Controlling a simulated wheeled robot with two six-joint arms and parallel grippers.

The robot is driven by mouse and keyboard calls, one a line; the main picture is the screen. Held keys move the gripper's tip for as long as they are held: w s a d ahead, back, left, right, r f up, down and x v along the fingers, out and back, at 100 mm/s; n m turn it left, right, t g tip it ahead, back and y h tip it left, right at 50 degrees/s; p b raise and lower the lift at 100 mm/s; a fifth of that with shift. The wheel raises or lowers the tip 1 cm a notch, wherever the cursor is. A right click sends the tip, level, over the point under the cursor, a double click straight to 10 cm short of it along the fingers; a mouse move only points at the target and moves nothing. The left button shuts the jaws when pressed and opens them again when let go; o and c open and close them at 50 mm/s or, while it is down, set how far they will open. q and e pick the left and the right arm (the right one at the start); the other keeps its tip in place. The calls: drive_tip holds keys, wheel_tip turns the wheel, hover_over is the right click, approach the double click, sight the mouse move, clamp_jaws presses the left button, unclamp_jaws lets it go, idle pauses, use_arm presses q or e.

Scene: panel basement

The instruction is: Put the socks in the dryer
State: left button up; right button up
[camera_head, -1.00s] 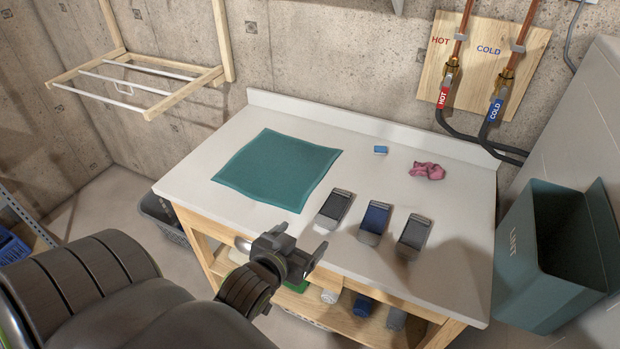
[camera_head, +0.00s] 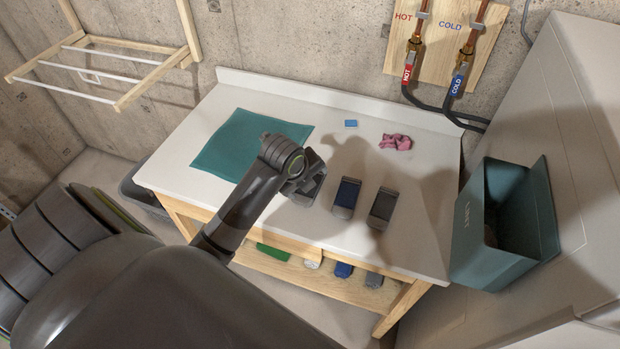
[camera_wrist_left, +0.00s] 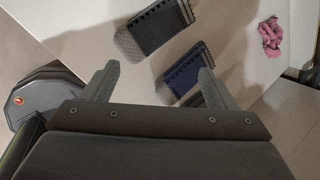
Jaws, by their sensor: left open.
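The middle one (camera_head: 346,194) is blue, the right one (camera_head: 382,206) dark grey. The pale machine (camera_head: 575,120) at the right may be the dryer; no door shows. My right gripper is out of view.
A teal mat (camera_head: 225,140), a small blue block (camera_head: 351,123) and a crumpled pink cloth (camera_head: 396,141) lie on the worktop. A teal lint bin (camera_head: 475,235) hangs on the pale machine. Rolled items, including a blue one (camera_head: 344,270), lie on the lower shelf.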

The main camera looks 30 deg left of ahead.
use_arm(q)
drive_tip(key=w+a+r+m+g+p, duration=0.2)
drive_tip(key=w+r+m+g+p, duration=0.1)
drive_tip(key=r+m, duration=0.65)
drive_tip(key=shift+m, duration=0.85)
drive_tip(key=f+b, duration=0.4)
drive_tip(key=f, duration=0.1)
drive_tip(key=w+f+b, duration=0.1)
drive_tip(key=f+b, duration=0.8)
drive_tip(key=b, duration=0.1)
drive_tip(key=shift+w+a+f, duration=0.2)
drive_tip(key=shift+w+f, duration=0.2)
drive_tip(key=shift+f+b, duration=0.4)
drive_tip(key=shift+b, duration=0.35)
drive_tip(key=shift+w+a+f+p, duration=0.15)
drive_tip(key=shift+f+p, duration=0.2)
drive_tip(key=shift+f, duration=0.45)
drive_tip(key=shift+w+a+f+p, duration=0.15)
drive_tip(key=shift+f+p, duration=0.2)
drive_tip(key=shift+f, duration=0.45)
drive_tip(key=c, duration=1.1)
drive_tip(key=shift+c, duration=0.2)
drive_tip(key=shift+r, duration=0.15)
